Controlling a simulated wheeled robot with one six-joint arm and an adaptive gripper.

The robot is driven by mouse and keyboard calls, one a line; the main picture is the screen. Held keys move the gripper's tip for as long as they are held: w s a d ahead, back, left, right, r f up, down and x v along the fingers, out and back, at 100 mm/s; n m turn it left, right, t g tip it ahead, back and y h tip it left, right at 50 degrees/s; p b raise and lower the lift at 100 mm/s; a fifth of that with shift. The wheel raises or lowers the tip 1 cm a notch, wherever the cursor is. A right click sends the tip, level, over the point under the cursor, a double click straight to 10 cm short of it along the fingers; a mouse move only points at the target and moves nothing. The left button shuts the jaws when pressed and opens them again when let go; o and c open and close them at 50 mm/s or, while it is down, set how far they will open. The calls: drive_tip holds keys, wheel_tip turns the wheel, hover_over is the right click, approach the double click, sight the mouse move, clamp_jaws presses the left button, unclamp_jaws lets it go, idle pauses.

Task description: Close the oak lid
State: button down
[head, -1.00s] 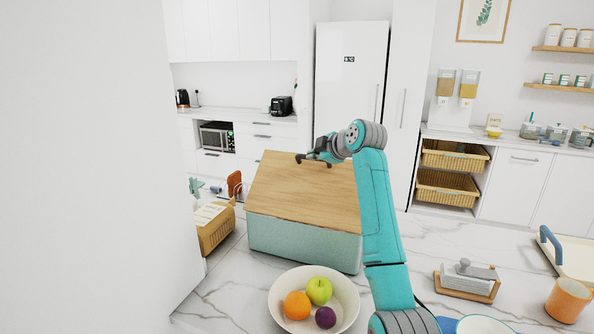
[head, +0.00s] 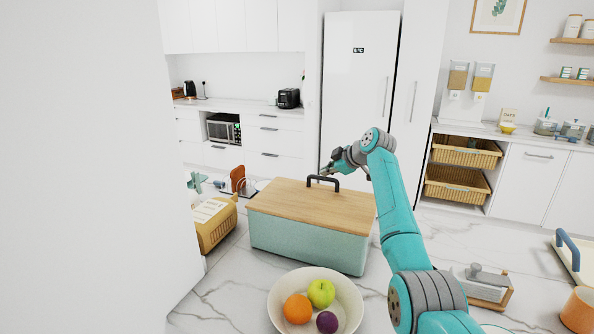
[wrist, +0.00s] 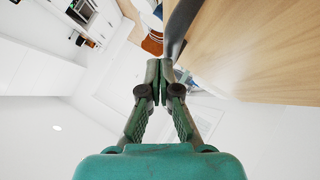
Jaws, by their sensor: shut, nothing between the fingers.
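The oak lid (head: 290,202) lies flat over the pale green box (head: 305,243) on the marble counter, with no gap showing along its front edge. A dark bar handle (head: 324,179) stands up on the lid. My gripper (head: 326,171) is at the handle's far side in the head view, its tips partly hidden. In the wrist view my gripper (wrist: 160,68) has its fingers together and empty. The dark handle (wrist: 180,25) is close beside the tips, and the lid's wood (wrist: 260,50) fills the upper right. I cannot tell whether the fingers touch the handle.
A fruit bowl (head: 275,318) stands in front of the box. A butter dish (head: 480,287), an orange mug (head: 578,310) and a tray (head: 566,262) are on the right. A white wall fills the left side.

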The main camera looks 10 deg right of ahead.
drive_tip(key=shift+d+f, duration=0.1)
drive_tip(key=shift+f, duration=0.45)
drive_tip(key=v, duration=1.2)
drive_tip(key=shift+r, duration=0.45)
